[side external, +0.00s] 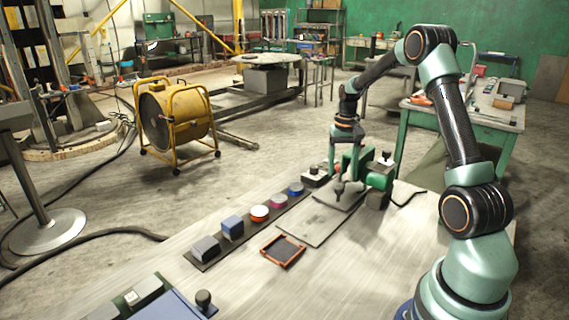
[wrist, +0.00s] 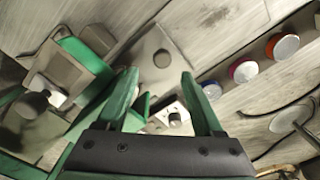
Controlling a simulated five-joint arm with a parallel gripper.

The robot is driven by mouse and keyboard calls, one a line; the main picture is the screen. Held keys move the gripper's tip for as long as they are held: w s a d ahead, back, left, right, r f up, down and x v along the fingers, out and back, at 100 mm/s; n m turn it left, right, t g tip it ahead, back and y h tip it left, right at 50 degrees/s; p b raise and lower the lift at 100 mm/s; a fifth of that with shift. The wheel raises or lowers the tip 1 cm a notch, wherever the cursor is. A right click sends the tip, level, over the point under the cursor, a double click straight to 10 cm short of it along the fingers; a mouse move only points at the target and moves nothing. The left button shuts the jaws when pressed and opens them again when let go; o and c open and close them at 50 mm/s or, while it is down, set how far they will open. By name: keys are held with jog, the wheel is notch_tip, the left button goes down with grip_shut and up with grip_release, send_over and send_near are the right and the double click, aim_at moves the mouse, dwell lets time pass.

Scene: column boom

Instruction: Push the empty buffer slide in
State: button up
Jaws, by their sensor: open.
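My gripper (side external: 344,176) is open and points down over the grey plates beside a green fixture (side external: 378,188). In the wrist view my gripper (wrist: 159,75) has its two green fingers apart with nothing held between them. A flat grey plate with a round dark knob (wrist: 163,58) lies beyond the fingertips. In the side view a grey slide-like plate (side external: 305,224) lies flat on the table, and a dark knob (side external: 338,188) stands near the fingertips. A second knob (wrist: 38,100) stands by the green-edged part at left. I cannot tell which plate is the empty buffer slide.
A dark strip at left carries a blue disc (side external: 296,188), a purple disc (side external: 278,200), a red-rimmed disc (side external: 260,213) and blocks (side external: 232,227). An orange-framed tray (side external: 283,251) lies in front. A knobbed block (side external: 315,176) stands close to my gripper.

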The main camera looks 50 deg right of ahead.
notch_tip(320, 180, up, 7)
dwell(0.3)
jog(key=s+a+r+n+t, duration=0.15)
jog(key=a+r, duration=0.25)
jog(key=a, duration=0.4)
jog(key=s+a+r+n+t, duration=0.1)
jog(key=a+r+n, duration=0.25)
jog(key=a, duration=0.45)
jog(key=s+a+n+t, duration=0.3)
jog(key=s+a, duration=0.4)
jog(key=a, duration=0.5)
jog(key=shift+n, duration=0.5)
